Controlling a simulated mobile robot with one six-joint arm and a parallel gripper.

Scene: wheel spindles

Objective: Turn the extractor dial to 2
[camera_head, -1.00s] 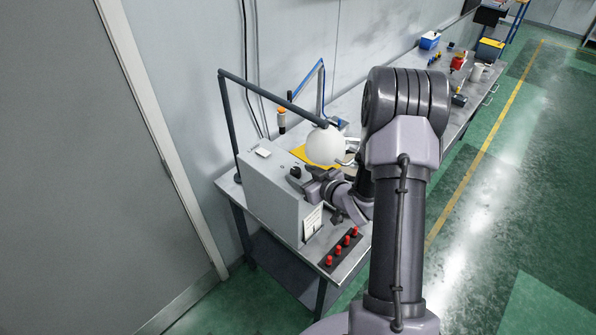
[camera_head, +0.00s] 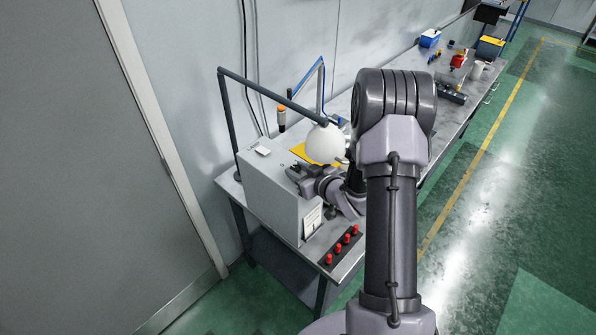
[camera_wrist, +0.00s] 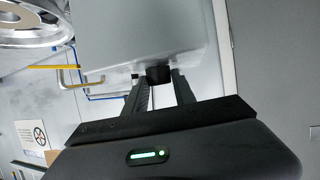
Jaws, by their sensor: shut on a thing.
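The extractor dial (camera_wrist: 158,75) is a small black knob on the grey box, seen in the middle of the wrist view. The grey box (camera_wrist: 145,45) also stands on the near end of the bench in the head view (camera_head: 270,190). My gripper (camera_wrist: 160,88) has one finger on each side of the dial and is shut on it. In the head view my gripper (camera_head: 298,173) reaches the top right part of the box and hides the dial. No dial numbers or pointer can be read.
A pale round lamp head (camera_head: 325,144) hangs on a dark jointed arm close above my gripper. A black strip with several red knobs (camera_head: 341,246) lies at the bench's front. A silver wheel (camera_wrist: 35,25) shows in the wrist view. Green floor (camera_head: 500,220) is free at right.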

